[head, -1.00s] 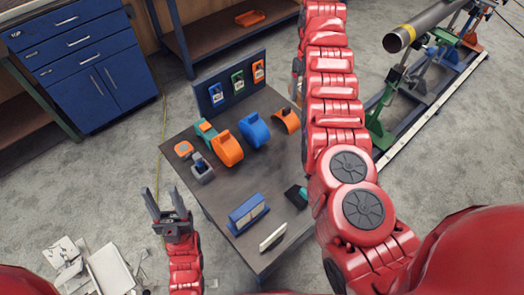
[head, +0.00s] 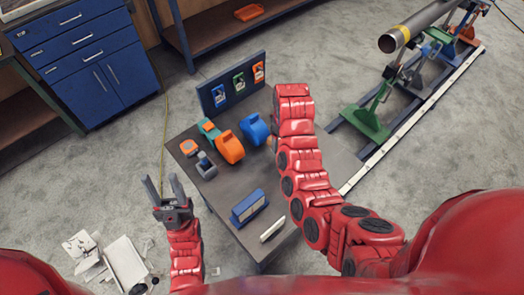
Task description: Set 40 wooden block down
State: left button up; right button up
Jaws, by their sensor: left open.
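My left gripper (head: 163,184) is open and empty, over the floor just left of the grey table (head: 222,196). My right arm (head: 300,160) reaches over the table's right side; its gripper is hidden behind the arm. I cannot make out a block clearly marked 40 or any wooden block. A pale bar (head: 272,229) lies near the table's front edge, beside a blue box (head: 248,207); I cannot tell what the bar is.
Orange (head: 230,148) and blue (head: 255,130) tools stand on the table before an upright tag panel (head: 232,87). A steel pipe (head: 420,24) rests on stands at the upper right. A blue cabinet (head: 85,55) is upper left. White boxes (head: 126,262) lie on the floor.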

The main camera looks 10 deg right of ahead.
jog(key=shift+s+a+f+b, duration=0.15)
jog(key=shift+s+f+b, duration=0.1)
jog(key=shift+f+b, duration=0.3)
jog(key=shift+s+a+f+b, duration=0.15)
jog(key=shift+s+f+b, duration=0.1)
jog(key=shift+f+b, duration=0.3)
notch_tip(320, 180, down, 4)
jog(key=shift+w+r+p, duration=0.1)
jog(key=shift+w+p, duration=0.05)
jog(key=shift+p, duration=0.15)
jog(key=shift+f, duration=0.25)
jog(key=shift+f+p, duration=0.4)
jog(key=shift+f, duration=0.05)
jog(key=shift+f+p, duration=0.35)
jog(key=shift+f, duration=1.1)
jog(key=o, duration=1.4)
